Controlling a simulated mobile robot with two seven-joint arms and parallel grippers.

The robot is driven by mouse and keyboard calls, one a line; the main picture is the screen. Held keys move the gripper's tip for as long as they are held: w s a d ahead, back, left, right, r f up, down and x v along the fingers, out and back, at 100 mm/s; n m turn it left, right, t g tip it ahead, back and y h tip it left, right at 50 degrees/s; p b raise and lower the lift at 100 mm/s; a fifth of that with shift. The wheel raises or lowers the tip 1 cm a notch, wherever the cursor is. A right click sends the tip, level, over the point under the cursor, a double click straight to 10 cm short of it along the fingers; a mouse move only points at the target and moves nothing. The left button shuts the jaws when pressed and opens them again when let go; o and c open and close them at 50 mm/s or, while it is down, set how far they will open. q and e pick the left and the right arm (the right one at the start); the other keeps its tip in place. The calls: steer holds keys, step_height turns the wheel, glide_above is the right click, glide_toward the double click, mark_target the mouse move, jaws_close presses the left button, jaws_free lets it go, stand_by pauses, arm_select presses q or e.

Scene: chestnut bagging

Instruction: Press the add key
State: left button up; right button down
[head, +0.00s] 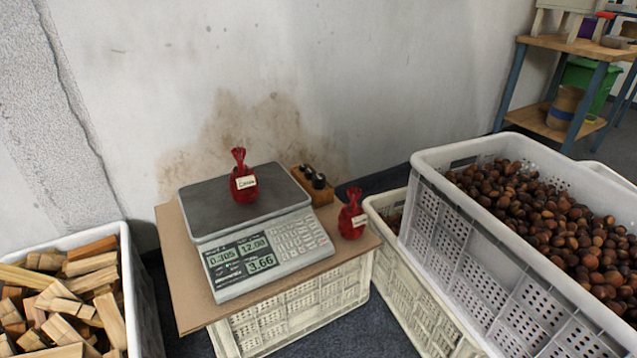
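A grey scale (217,240) stands on a cardboard sheet laid over a white crate. Its display (240,254) reads 0.305, 12.00 and 3.66. Its keypad (297,237) is a block of light keys to the right of the display; the key labels, including the add key, are too small to read. A red net bag (243,184) with a white label rests on the scale's dark plate. Neither of my grippers shows in the head view.
A second red bag (351,219) stands right of the scale on the cardboard (185,290). A wooden block (318,193) with dark-topped items sits behind. A chestnut crate (470,262) stands at right, a firewood crate (143,318) at left. The space above the keypad is clear.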

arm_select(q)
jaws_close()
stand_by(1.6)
